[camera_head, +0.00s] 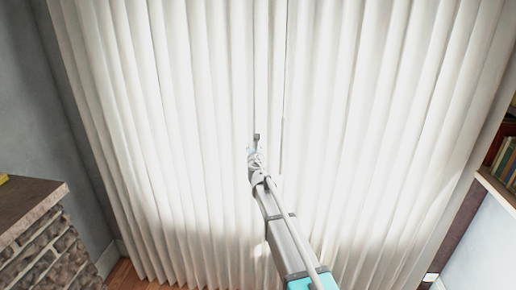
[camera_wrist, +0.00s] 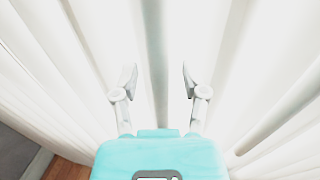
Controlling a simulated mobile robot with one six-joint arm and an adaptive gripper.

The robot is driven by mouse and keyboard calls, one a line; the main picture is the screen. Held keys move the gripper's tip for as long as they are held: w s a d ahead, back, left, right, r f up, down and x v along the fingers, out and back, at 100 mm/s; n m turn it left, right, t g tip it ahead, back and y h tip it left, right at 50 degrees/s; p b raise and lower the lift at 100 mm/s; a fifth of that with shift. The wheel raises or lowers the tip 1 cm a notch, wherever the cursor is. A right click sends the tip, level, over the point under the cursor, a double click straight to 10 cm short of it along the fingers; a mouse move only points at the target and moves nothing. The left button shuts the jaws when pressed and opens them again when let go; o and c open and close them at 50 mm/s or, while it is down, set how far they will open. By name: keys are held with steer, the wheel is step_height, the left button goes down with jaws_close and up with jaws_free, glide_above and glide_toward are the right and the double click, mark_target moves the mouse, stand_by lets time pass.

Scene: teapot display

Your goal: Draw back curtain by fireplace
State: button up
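The white pleated curtain hangs closed as two panels that meet at a thin dark seam near the middle of the head view. The left panel (camera_head: 180,120) is on the side of the stone fireplace (camera_head: 45,255); the right panel (camera_head: 390,120) is on the bookshelf side. My gripper (camera_head: 256,140) is in front of the curtain, just left of the seam. In the wrist view, my gripper (camera_wrist: 158,80) has its two fingers spread apart, with curtain folds (camera_wrist: 225,60) and a greyish vertical fold beyond and between them. I cannot tell whether the fingertips touch the cloth.
A wooden mantel (camera_head: 25,200) tops the fireplace at the lower left. A bookshelf (camera_head: 497,190) with several books stands at the right edge. A strip of wooden floor (camera_head: 125,277) shows at the lower left, beneath the curtain hem.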

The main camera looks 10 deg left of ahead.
jaws_close()
